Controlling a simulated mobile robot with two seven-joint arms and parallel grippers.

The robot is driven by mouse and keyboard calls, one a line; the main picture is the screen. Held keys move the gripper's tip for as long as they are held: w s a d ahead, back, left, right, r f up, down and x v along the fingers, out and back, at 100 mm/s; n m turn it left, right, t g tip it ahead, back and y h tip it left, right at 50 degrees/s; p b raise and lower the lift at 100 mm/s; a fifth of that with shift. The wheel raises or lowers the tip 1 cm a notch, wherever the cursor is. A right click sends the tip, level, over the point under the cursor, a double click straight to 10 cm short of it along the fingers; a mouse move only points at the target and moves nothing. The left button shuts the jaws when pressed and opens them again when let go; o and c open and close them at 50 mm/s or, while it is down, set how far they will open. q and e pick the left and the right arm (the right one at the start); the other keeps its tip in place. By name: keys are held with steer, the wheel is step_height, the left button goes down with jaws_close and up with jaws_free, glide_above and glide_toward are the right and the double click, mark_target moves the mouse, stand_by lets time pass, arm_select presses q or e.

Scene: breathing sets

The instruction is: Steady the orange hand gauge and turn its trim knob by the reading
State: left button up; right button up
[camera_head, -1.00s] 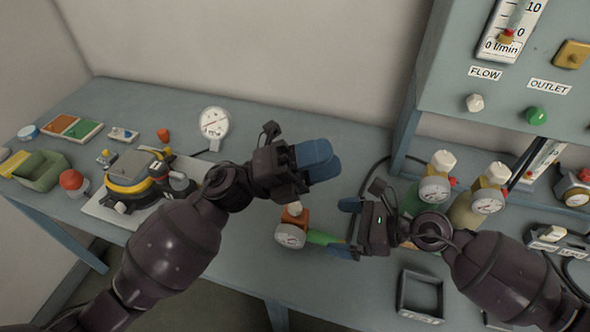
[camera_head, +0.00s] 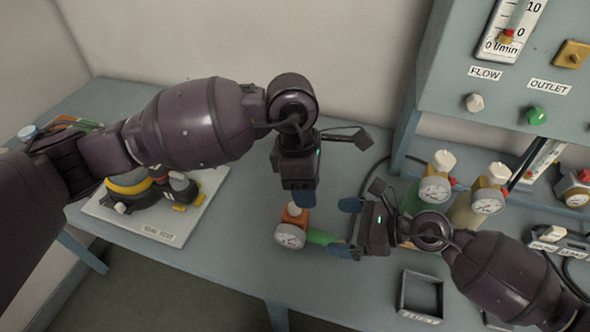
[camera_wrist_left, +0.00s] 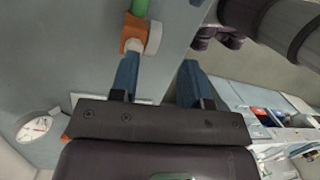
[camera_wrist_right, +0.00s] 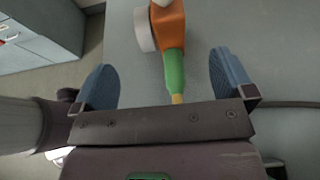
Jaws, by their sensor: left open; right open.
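The orange hand gauge (camera_head: 296,214) lies on the bench in the head view, its white round dial at the near left and its green handle (camera_head: 322,238) reaching right. In the left wrist view the orange body (camera_wrist_left: 134,31) is beyond the left-hand finger, not centred between the fingers. My right gripper (camera_head: 345,229) is open around the green handle. In the right wrist view the handle (camera_wrist_right: 174,72) lies between the fingers with gaps on both sides.
A white board (camera_head: 150,229) with a yellow-and-black device lies at the left, partly behind my left arm. An empty grey tray (camera_head: 421,316) sits at front right. Gauge-topped bottles (camera_head: 487,207) stand behind my right gripper. A panel (camera_head: 510,105) rises at back right.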

mark_target(305, 225)
steer(key=shift+a+f, duration=0.1)
steer(key=shift+a, duration=0.1)
arm_select(q)
steer(key=shift+w+a+r+t+y, duration=0.25)
steer(key=shift+w+a+t+y, duration=0.2)
steer(key=shift+w+a, duration=0.15)
steer(key=shift+w+a+r+t+y, duration=0.2)
steer(key=shift+w+a+t+y, duration=0.2)
steer(key=shift+w, duration=0.25)
arm_select(e)
steer(key=x, duration=1)
steer(key=shift+a, duration=0.15)
